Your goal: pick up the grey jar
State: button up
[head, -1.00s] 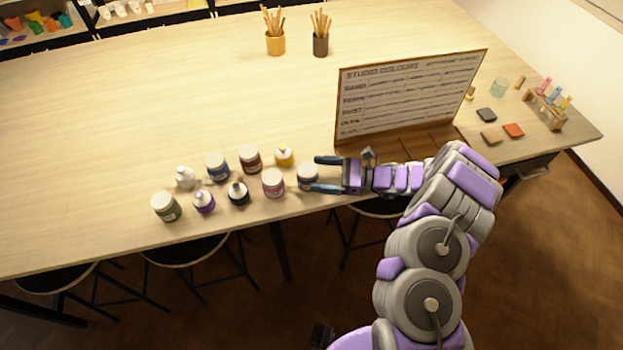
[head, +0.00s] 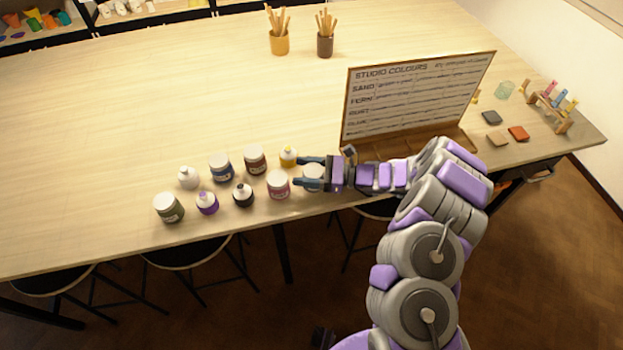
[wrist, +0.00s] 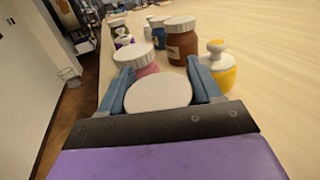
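A white-lidded jar (head: 314,172) stands near the front edge of the table, at the right end of the group of jars and bottles. Its body is mostly hidden now; it looked dark grey-blue in the earlier head view. My gripper (head: 297,172) has one blue finger on each side of it. In the wrist view the white lid (wrist: 158,95) fills the space between the fingers of my gripper (wrist: 160,66). The fingers are very close to the lid, but I cannot tell whether they press on the jar.
A pink jar (head: 278,185) stands just beyond the fingertips, with a yellow bottle (head: 288,157) and a brown jar (head: 255,160) close by. Several more jars and bottles stand left. A colour board (head: 415,98) stands behind my gripper. The table's middle is clear.

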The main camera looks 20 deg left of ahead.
jog(key=shift+c, duration=0.7)
jog(key=shift+d+r, duration=0.1)
jog(key=shift+d, duration=0.45)
jog(key=c, duration=0.5)
jog(key=shift+c, duration=0.4)
